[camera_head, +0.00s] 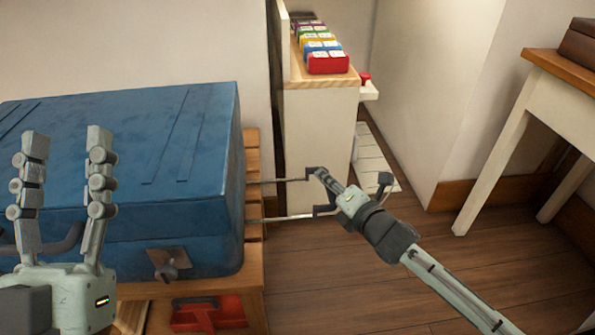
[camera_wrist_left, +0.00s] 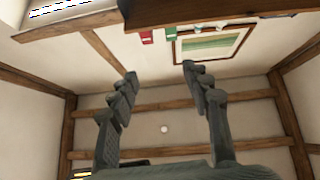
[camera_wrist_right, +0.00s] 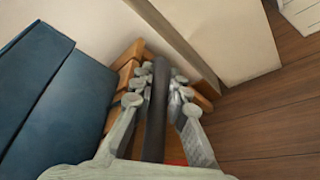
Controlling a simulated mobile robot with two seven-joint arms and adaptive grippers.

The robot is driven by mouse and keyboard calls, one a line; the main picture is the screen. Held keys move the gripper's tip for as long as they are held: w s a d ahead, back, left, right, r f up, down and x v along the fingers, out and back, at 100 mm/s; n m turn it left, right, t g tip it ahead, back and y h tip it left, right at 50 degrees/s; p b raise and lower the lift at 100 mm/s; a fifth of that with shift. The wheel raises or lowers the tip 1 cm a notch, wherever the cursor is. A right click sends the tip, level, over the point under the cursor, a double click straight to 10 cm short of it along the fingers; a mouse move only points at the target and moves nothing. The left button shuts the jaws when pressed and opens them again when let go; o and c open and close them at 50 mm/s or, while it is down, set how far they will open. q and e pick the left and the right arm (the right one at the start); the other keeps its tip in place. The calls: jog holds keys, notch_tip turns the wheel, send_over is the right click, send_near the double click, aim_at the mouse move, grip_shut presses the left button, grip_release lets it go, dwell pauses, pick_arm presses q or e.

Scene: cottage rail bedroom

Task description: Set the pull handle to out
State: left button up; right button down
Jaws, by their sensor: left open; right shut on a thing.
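A blue suitcase (camera_head: 150,150) lies flat on a wooden slatted rack (camera_head: 254,262). Two thin metal rods stick out of its right side, and the dark pull handle (camera_head: 309,173) is at their ends, well clear of the case. My right gripper (camera_head: 322,190) is shut on the pull handle; its fingers hide the middle of the bar in the head view. In the right wrist view the dark bar (camera_wrist_right: 155,110) runs between the two fingers, beside the suitcase (camera_wrist_right: 50,100). My left gripper (camera_head: 67,143) is open and empty in front of the suitcase, fingers pointing up.
A pale cabinet (camera_head: 318,130) with several coloured boxes (camera_head: 328,63) on top stands behind the handle. A red toolbox-like object (camera_head: 205,315) sits below the rack. A white-legged desk (camera_head: 500,150) stands at the right. The wooden floor (camera_head: 400,270) between is clear.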

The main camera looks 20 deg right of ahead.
pick_arm(q)
notch_tip(320, 180, down, 6)
jog(key=w+d+g+y+p, duration=0.1)
jog(key=w+g+p, duration=0.1)
jog(key=g, duration=0.2)
jog(key=shift+w+d+r+g, duration=0.15)
jog(key=shift+w+g, duration=0.1)
jog(key=shift+g, duration=0.05)
pick_arm(e)
jog(key=s+d, duration=0.2)
jog(key=d, duration=0.6)
jog(key=shift+s, duration=0.15)
jog(key=shift+d, duration=0.2)
jog(key=c, duration=1.5)
grip_release()
pick_arm(q)
jog(key=shift+d, duration=0.1)
pick_arm(e)
jog(key=v, duration=1.2)
jog(key=shift+s, duration=0.1)
